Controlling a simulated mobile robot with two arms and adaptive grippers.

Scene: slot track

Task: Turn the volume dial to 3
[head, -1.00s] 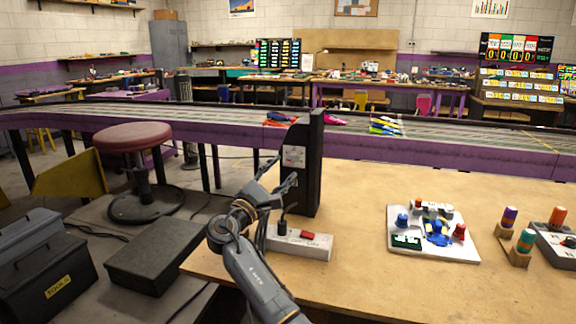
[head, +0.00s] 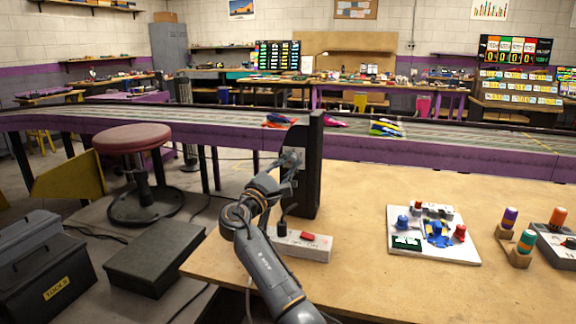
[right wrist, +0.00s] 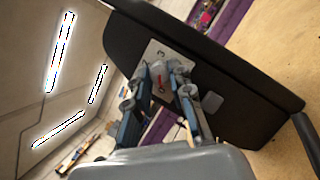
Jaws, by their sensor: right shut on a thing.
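The black upright speaker box (head: 306,193) stands at the table's left edge. A pale plate (right wrist: 158,53) with small dark marks is on its face, seen tilted in the right wrist view. The volume dial (right wrist: 161,88), grey with a red mark, sits on that plate and is partly hidden by the fingers. My right gripper (head: 290,158) is at the plate, shut on the dial, with one finger on each side of it in the right wrist view (right wrist: 160,76). Which number the dial points at is too small to tell. My left gripper is not in view.
A white board (head: 462,251) with small coloured parts lies to the right. The table (head: 365,205) between them is clear. A purple-sided track (head: 420,160) runs behind.

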